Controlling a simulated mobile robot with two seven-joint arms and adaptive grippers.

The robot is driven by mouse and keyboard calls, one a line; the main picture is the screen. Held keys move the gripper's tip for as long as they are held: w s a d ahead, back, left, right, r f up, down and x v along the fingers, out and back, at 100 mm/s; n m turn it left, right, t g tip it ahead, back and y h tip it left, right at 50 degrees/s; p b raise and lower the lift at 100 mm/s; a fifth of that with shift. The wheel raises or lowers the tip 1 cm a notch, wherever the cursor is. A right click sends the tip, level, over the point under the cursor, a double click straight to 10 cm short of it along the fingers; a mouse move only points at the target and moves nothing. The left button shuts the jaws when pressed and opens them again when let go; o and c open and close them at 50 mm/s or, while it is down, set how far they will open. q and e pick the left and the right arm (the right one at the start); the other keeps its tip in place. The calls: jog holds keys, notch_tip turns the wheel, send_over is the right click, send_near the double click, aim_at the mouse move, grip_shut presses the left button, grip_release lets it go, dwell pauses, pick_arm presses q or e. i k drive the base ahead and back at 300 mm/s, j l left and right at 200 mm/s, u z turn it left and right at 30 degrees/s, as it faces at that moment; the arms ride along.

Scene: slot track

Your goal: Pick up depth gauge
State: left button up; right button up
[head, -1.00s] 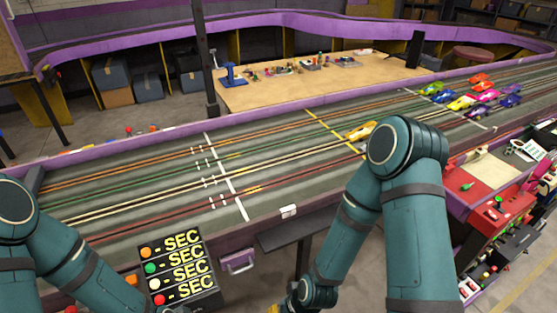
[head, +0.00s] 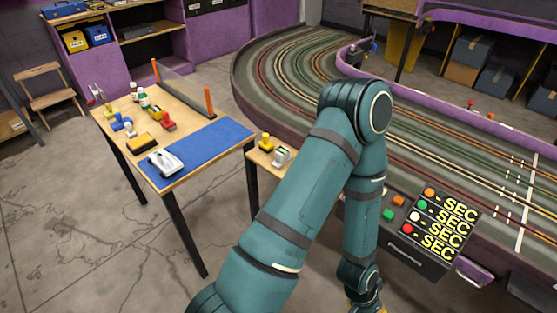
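I cannot make out a depth gauge for certain in the head view. Small tools and parts stand on a wooden workbench (head: 183,193) at the left, too small to name surely: a blue item (head: 122,122), a red item (head: 168,121) and a yellow-topped block (head: 141,143). A yellow item (head: 266,142) and a pale device (head: 281,155) sit on a low wooden side shelf beside the bench. My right arm is out of view.
A blue mat (head: 222,138) with a white car body (head: 165,162) covers the bench front. The slot track (head: 270,70) curves behind my arm. A timer box (head: 438,228) stands at the right. A folding chair (head: 52,90) is at the far left. The floor left of the bench is open.

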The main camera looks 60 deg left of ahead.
aim_at(283, 155)
jog(key=j+z, duration=0.1)
jog(key=j, duration=0.35)
jog(key=k+j+z, duration=0.1)
jog(key=j, duration=0.35)
jog(key=k+j+z, duration=0.1)
jog(key=j, duration=0.3)
jog(key=k+j+z, duration=0.1)
jog(key=j, duration=0.35)
jog(key=k, duration=0.05)
